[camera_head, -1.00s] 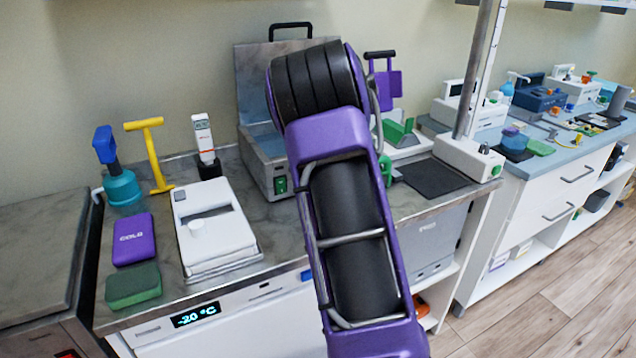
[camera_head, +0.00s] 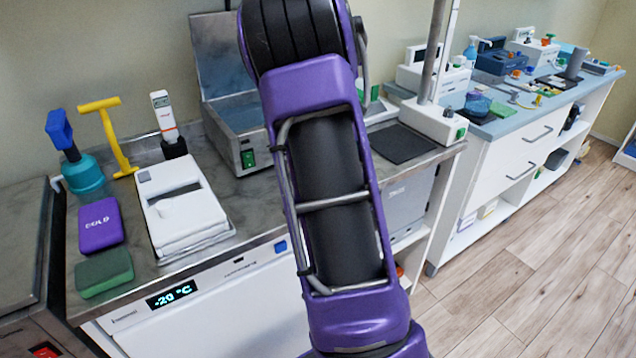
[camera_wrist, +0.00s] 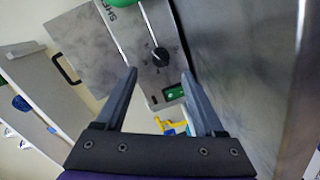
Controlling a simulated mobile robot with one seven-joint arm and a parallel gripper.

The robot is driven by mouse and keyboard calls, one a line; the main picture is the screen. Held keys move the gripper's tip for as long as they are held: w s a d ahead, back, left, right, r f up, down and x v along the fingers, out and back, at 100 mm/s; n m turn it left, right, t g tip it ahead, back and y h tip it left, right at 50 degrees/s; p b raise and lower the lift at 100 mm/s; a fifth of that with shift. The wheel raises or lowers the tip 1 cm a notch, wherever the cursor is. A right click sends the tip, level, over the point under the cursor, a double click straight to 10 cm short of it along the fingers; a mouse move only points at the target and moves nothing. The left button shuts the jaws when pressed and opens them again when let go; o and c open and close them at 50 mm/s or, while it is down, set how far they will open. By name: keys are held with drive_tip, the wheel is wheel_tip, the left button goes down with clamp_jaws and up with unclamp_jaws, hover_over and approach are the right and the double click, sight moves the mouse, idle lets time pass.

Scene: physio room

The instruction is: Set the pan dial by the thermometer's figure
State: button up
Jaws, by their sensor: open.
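The pan is a metal box with a raised lid (camera_head: 217,52) and a green switch (camera_head: 248,159) on its front, left of my arm in the head view. In the wrist view its front panel shows a black round dial (camera_wrist: 160,57) and the green switch (camera_wrist: 173,92). My gripper (camera_wrist: 159,75) is open and empty, its fingers pointing toward the dial, which shows between the fingertips. I cannot tell the dial's setting. The white thermometer (camera_head: 164,112) stands in a black holder; its figure is too small to read. My arm hides the gripper and dial in the head view.
A white device (camera_head: 185,212), a purple cold pack (camera_head: 101,225), a green block (camera_head: 103,272) and a teal bottle (camera_head: 83,176) stand at left. A yellow T-handled tool (camera_head: 112,140) is behind. A display (camera_head: 171,294) below reads -20 °C. Open floor (camera_head: 520,270) lies at right.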

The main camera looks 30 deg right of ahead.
drive_tip(key=s, duration=0.4)
drive_tip(key=shift+s+r+p, duration=0.15)
drive_tip(key=shift+r+p, duration=0.15)
drive_tip(key=shift+r, duration=0.1)
drive_tip(key=shift+r+p, duration=0.15)
drive_tip(key=shift+p, duration=1.35)
drive_tip(key=s+p, duration=0.2)
drive_tip(key=p, duration=0.4)
drive_tip(key=shift+s+a+p, duration=0.1)
drive_tip(key=shift+p, duration=0.25)
drive_tip(key=shift+s+p, duration=0.4)
drive_tip(key=shift+s, duration=1.15)
